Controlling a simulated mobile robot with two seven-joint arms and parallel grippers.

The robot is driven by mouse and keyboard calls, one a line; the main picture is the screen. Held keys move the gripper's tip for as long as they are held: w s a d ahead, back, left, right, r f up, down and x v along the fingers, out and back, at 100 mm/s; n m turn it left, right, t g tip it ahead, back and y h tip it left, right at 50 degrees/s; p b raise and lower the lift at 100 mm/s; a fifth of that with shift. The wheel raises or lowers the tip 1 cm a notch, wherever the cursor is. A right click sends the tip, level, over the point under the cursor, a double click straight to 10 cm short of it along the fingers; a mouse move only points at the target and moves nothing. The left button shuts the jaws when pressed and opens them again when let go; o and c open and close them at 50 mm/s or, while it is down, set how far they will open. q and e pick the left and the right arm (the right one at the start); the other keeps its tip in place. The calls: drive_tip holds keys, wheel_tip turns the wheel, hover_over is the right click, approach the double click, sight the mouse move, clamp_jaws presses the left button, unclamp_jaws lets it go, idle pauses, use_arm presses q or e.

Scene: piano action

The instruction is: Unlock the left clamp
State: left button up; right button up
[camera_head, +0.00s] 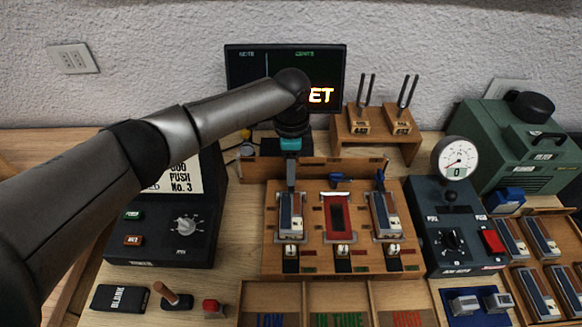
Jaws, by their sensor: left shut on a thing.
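My left arm comes in from the left, and its gripper (291,175) points down at the back of the left slot on the wooden fixture (312,258). The gripper is shut on the left clamp, which is mostly hidden behind the fingers. A blue and white reed block (290,214) lies in the left slot just in front of the fingers. The right clamp (380,179) is blue and stands behind another block (384,213). My right gripper is not in view.
A monitor (240,68) and tuning forks on a wooden stand (375,147) are behind the fixture. A black control box (165,240) stands left, a gauge box (452,240) right. Labelled bins (337,290) are in front. A green machine (510,150) is far right.

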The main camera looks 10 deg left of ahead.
use_arm(q)
clamp_jaws()
drive_tip(key=shift+r+n+p, duration=0.15)
drive_tip(key=shift+n+p, duration=0.25)
drive_tip(key=shift+p, duration=0.15)
drive_tip(key=n+p, duration=0.6)
drive_tip(key=p, duration=0.1)
drive_tip(key=n+p, duration=0.1)
drive_tip(key=n, duration=0.2)
drive_tip(key=shift+p, duration=0.4)
drive_tip(key=n+p, duration=0.1)
drive_tip(key=n, duration=0.1)
drive_tip(key=shift+d+n, duration=0.1)
drive_tip(key=shift+n, duration=0.3)
drive_tip(key=n+p, duration=0.1)
drive_tip(key=n, duration=0.2)
drive_tip(key=shift+n+p, duration=0.45)
drive_tip(key=shift+n, duration=0.75)
